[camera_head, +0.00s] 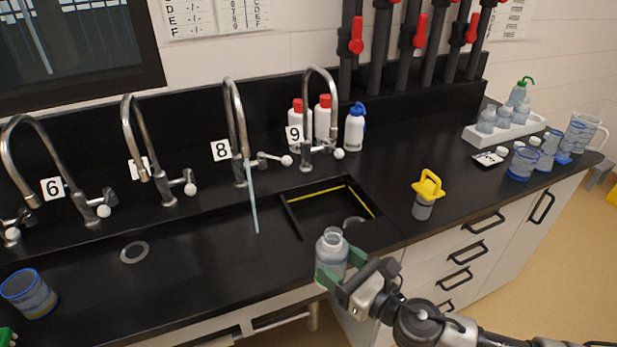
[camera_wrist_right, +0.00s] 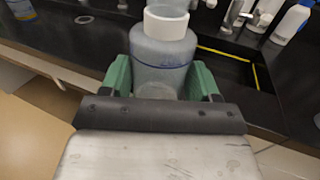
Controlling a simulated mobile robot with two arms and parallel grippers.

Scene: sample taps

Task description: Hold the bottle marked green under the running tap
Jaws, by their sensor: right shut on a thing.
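My right gripper (camera_head: 342,270) is shut on a clear, open-topped bottle (camera_head: 331,246), held upright at the sink's front edge. In the right wrist view the bottle (camera_wrist_right: 163,55) has a white neck and a blue line; I see no green mark on it. The green fingers of my right gripper (camera_wrist_right: 160,85) sit on either side of it. The running tap (camera_head: 236,115), by the sign 8, pours a thin stream (camera_head: 254,200) left of and behind the bottle, apart from it. A green piece at the lower left corner seems to be my left gripper (camera_head: 8,338), mostly cut off.
Other taps stand by signs 6 (camera_head: 53,189) and 9 (camera_head: 294,134). A yellow-edged basin (camera_head: 330,208) lies behind the bottle. A yellow-topped container (camera_head: 426,195), a white bottle rack (camera_head: 500,133) and blue-rimmed beakers are at right. A blue-rimmed beaker (camera_head: 28,292) stands at left.

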